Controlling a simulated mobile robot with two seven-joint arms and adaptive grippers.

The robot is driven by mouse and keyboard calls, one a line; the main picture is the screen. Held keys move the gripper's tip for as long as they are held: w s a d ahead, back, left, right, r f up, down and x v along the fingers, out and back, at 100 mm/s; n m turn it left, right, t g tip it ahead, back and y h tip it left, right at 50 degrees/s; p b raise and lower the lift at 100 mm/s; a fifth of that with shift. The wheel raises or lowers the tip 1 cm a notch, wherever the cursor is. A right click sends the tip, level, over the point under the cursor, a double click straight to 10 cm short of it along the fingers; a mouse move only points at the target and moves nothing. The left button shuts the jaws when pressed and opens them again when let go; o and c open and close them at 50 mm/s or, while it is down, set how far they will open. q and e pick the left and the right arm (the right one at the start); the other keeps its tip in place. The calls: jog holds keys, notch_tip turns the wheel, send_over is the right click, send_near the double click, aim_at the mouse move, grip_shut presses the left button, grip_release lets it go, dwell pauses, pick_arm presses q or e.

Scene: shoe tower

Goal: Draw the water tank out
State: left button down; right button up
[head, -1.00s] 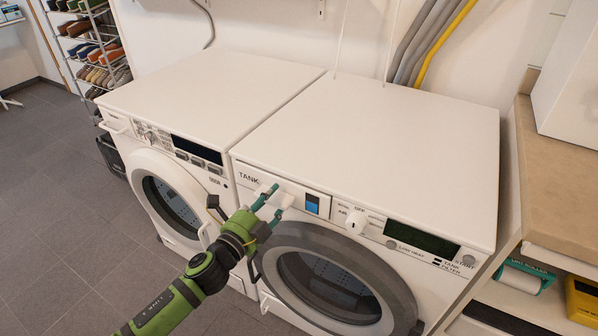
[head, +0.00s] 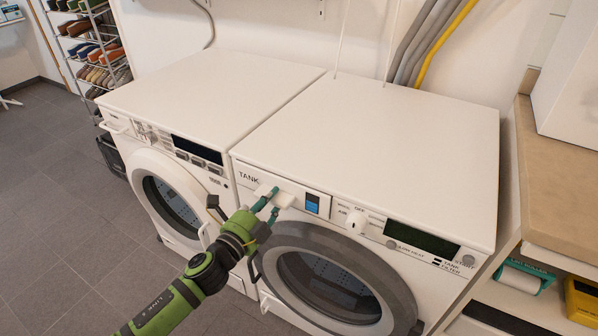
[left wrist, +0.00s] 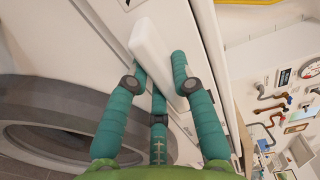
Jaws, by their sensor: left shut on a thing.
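The water tank front (head: 250,178), marked TANK, is a white panel at the upper left of the right machine's face. It sits flush with the face as far as I can tell. Its white handle (head: 284,200) sticks out near the blue window; the handle also shows in the left wrist view (left wrist: 152,48). My left gripper (head: 266,198) is shut on the handle, with green fingers on both sides of it in the left wrist view (left wrist: 160,75). The fingers hide part of the handle. My right gripper is in neither view.
The right machine (head: 390,150) has a round grey-rimmed door (head: 385,285) below the tank and a knob (head: 356,223) to its right. Another white machine (head: 215,95) stands close on the left. A shelf counter (head: 555,190) is at the right. The floor (head: 70,220) at left is clear.

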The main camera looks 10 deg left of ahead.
pick_arm(q)
jog(key=shift+s+a+r, duration=0.15)
jog(key=shift+r, duration=0.25)
jog(key=shift+s+a+r, duration=0.1)
jog(key=shift+s+r, duration=0.05)
jog(key=shift+r, duration=0.2)
jog(key=v, duration=1.6)
jog(key=shift+s+f, duration=0.3)
jog(key=shift+f, duration=0.05)
dwell(1.8)
jog(key=c, duration=1.6)
grip_release()
jog(key=shift+c, duration=0.2)
grip_shut()
